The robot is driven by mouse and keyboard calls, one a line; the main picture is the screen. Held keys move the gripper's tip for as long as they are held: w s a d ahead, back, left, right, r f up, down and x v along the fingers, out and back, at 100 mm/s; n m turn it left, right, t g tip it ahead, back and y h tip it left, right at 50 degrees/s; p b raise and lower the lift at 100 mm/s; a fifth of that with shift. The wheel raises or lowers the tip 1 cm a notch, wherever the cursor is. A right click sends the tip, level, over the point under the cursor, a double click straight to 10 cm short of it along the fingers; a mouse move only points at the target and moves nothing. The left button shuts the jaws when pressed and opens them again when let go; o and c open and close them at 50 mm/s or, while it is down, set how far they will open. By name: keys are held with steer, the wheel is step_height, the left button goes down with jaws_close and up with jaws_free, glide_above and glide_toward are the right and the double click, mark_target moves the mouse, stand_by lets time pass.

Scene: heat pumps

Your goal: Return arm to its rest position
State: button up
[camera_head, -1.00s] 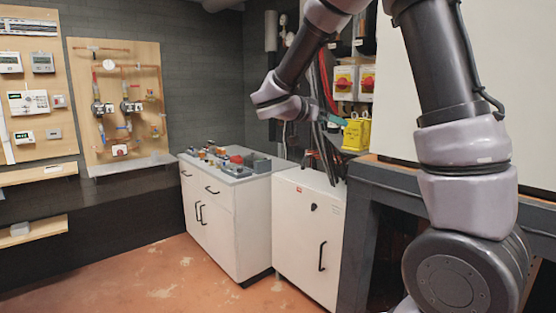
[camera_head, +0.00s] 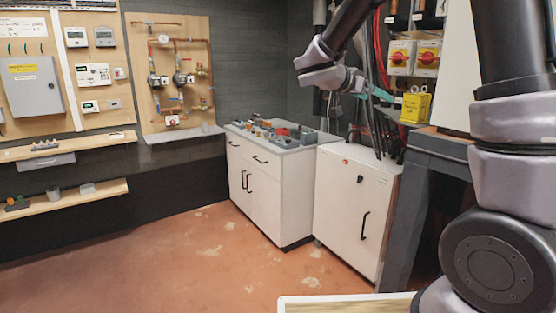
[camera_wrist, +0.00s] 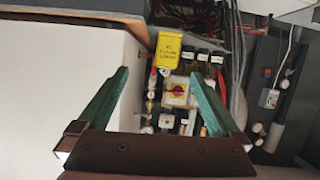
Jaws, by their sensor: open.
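My gripper (camera_wrist: 163,100) shows in the wrist view with its two green fingers spread wide apart and nothing between them. Beyond the fingers is a panel with a red-and-yellow rotary switch (camera_wrist: 178,91) and a yellow tag box (camera_wrist: 176,50); the fingers look apart from both. In the head view my arm is raised and bent on the right side, with its wrist hanging in front of the dark wall above the white cabinets.
White cabinets (camera_head: 341,215) stand below, with small parts on the left countertop (camera_head: 290,149). A dark grey bench frame (camera_head: 405,215) is at right. Red-and-yellow switches (camera_head: 428,58) and a yellow box (camera_head: 415,108) hang near my arm. Pipe board (camera_head: 150,90) is at back left. The floor is open.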

steer(key=s+d+f+n+g+y, duration=0.1)
steer(key=s+d+g+y, duration=0.15)
steer(key=s, duration=0.45)
steer(key=s+d+f+n+g+y, duration=0.1)
steer(key=s+d+g+y, duration=0.15)
steer(key=s, duration=0.45)
steer(key=s+a+r+n+t+y, duration=0.3)
steer(key=s+a+n+t+y, duration=0.1)
steer(key=s+a+y, duration=0.3)
steer(key=s+n+y, duration=0.1)
steer(key=s+y, duration=0.1)
steer(key=s, duration=0.1)
steer(key=shift+s+a+r+t, duration=0.2)
steer(key=shift+s+r+t, duration=0.15)
steer(key=shift+s+t, duration=0.05)
steer(key=shift+c, duration=0.3)
